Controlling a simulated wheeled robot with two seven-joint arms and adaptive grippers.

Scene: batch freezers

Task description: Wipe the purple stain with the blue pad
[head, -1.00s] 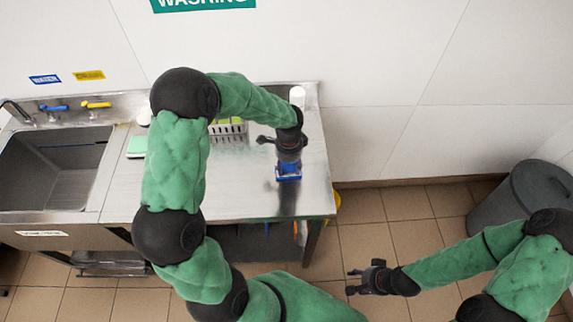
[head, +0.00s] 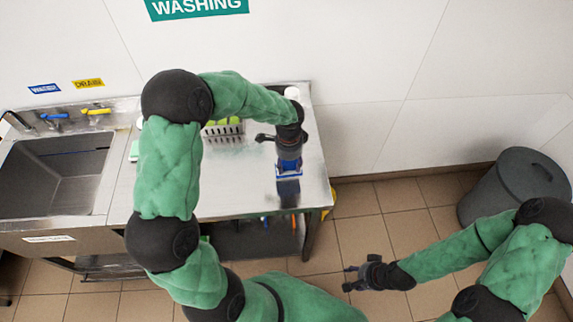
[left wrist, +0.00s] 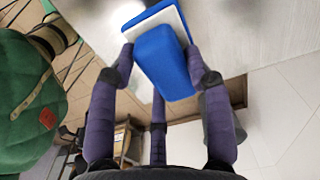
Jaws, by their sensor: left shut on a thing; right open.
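My left gripper (head: 289,160) is shut on the blue pad (head: 289,170) above the right part of the steel worktop (head: 250,185). In the left wrist view the fingers grip the pad's blue block (left wrist: 163,62), with a white layer and a blue layer beyond it. The pad is at or just above the steel; I cannot tell if it touches. No purple stain shows in either view; the pad, gripper or arm may hide it. My right gripper (head: 357,278) is open and empty above the tiled floor, away from the worktop.
A sink (head: 55,175) with blue and yellow taps is at the left. A grey basket with green things (head: 224,130) stands behind my left arm. A white round object (head: 292,92) is at the back corner. A grey bin (head: 515,185) stands on the floor at right.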

